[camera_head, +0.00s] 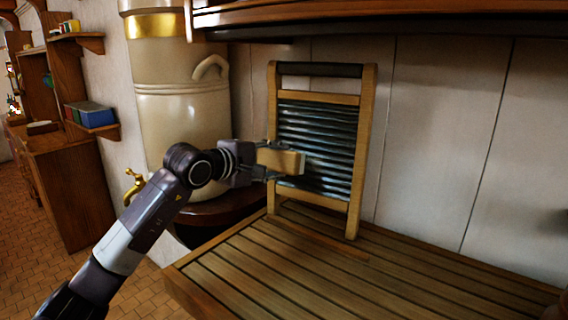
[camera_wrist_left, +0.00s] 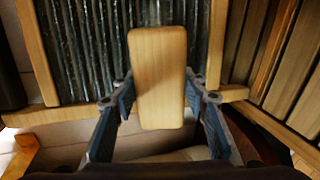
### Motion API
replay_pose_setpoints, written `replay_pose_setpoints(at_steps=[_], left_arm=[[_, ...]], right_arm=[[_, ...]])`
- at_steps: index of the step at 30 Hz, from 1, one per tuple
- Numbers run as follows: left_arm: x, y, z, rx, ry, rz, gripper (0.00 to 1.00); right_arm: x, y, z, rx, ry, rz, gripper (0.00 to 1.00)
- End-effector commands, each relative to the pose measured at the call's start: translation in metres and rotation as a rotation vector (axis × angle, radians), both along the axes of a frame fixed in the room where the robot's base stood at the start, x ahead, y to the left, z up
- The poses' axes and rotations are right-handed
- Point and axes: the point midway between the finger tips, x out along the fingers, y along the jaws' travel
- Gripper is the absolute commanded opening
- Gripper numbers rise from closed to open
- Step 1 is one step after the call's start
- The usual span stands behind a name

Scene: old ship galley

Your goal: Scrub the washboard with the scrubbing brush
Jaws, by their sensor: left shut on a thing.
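The washboard (camera_head: 318,133) has a wooden frame and ribbed metal; it stands upright on the slatted wooden counter, close to the wall. It also fills the upper left of the left wrist view (camera_wrist_left: 95,50). My left gripper (camera_head: 268,160) is shut on the scrubbing brush (camera_head: 284,159), a wooden block with a pale face toward the washboard. In the left wrist view the brush (camera_wrist_left: 158,80) sits between the two fingers. The brush is in front of the ribs' left part; whether it touches them I cannot tell. My right gripper is not in view.
The slatted counter (camera_head: 270,275) is bare in front of the washboard. A large cream stoneware urn (camera_head: 185,105) with a brass tap (camera_head: 133,187) stands close on the left. A wooden shelf (camera_head: 375,14) overhangs above. Tiled floor lies at far left.

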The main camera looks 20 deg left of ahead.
Motion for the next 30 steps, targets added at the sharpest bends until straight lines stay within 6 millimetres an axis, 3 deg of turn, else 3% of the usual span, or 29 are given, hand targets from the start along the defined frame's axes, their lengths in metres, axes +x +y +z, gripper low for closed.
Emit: replay_pose_setpoints(at_steps=[13,23,30], left_arm=[[-0.005,0.0,0.002,-0.001,-0.002,-0.003,0.04],[-0.029,0.009,0.008,0.0,-0.003,-0.003,0.04],[-0.031,0.009,0.01,-0.001,-0.002,-0.004,0.04]], right_arm=[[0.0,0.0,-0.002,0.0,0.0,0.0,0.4],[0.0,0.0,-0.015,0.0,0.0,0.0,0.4],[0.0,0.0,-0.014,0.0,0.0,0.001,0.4]])
